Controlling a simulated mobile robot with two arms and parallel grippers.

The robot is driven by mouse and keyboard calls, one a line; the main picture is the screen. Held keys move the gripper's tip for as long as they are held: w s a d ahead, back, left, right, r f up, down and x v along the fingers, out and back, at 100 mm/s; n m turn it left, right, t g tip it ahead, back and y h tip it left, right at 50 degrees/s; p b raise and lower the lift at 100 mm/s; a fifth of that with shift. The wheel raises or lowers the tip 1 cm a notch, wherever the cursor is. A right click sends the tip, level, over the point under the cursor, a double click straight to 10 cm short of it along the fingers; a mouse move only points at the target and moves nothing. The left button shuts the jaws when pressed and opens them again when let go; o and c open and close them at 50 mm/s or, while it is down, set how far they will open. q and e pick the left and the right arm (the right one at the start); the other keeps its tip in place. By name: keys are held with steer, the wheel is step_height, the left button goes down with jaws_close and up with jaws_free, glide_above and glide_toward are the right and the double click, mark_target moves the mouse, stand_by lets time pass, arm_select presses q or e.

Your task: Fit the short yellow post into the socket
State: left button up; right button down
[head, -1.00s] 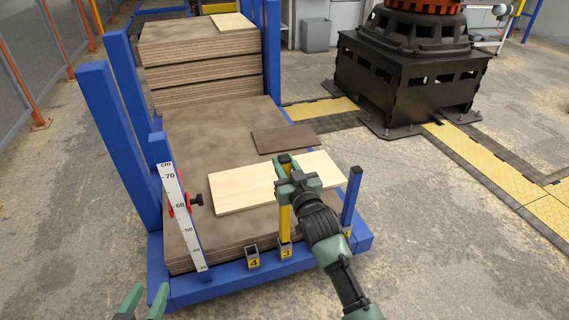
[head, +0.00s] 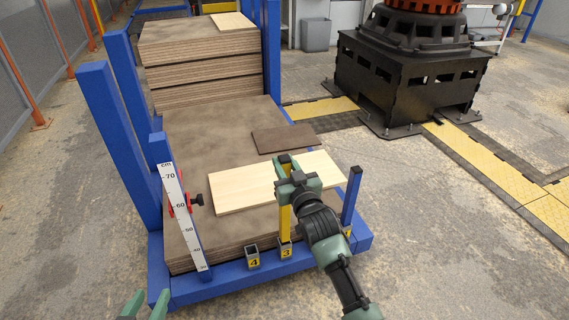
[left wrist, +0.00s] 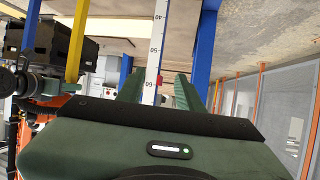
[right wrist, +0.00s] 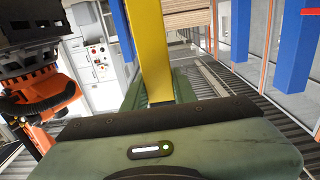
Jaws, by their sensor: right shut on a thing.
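The yellow post (head: 285,222) stands roughly upright at the front edge of the blue rack. My right gripper (head: 285,172) is shut on its upper part, and the post also shows between the fingers in the right wrist view (right wrist: 149,50). The post's lower end is at the mouth of the socket marked 3 (head: 286,253); I cannot tell whether it is inside or just above. A second socket, marked 4 (head: 253,262), is left of it and looks empty. My left gripper (head: 146,306) is at the bottom left, open and empty, as the left wrist view (left wrist: 158,90) shows.
A scale ruler (head: 181,215) with a red slider stands at the rack's front left. A blue post (head: 351,197) stands at the front right. A pale board (head: 240,190) and a dark board (head: 283,138) lie on the stack. The floor in front is clear.

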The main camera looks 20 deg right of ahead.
arm_select(q)
steer(key=shift+s+a+f+g+y, duration=0.3)
steer(key=shift+s+f+g, duration=0.2)
steer(key=shift+f, duration=0.15)
steer(key=shift+s+f, duration=0.1)
steer(key=shift+f, duration=0.05)
arm_select(e)
steer(key=shift+r, duration=0.1)
stand_by(0.4)
steer(key=shift+p, duration=0.45)
arm_select(q)
steer(key=shift+s+a+f+g, duration=0.25)
steer(key=shift+s+f+g, duration=0.2)
steer(key=shift+s+f, duration=0.1)
steer(key=shift+s+a+f+g, duration=0.2)
steer(key=shift+s+f+g, duration=0.25)
steer(key=shift+f, duration=0.05)
steer(key=shift+s+f, duration=0.2)
steer(key=shift+s, duration=0.05)
steer(key=shift+s+a+f+g+y+p, duration=0.2)
steer(key=shift+s+f+g, duration=0.2)
steer(key=shift+s, duration=0.1)
steer(key=shift+s+a+f+g+y+p, duration=0.15)
steer(key=shift+s+f+g+y, duration=0.05)
steer(key=shift+s+f+g, duration=0.25)
steer(key=shift+s, duration=0.1)
steer(key=shift+r, duration=0.15)
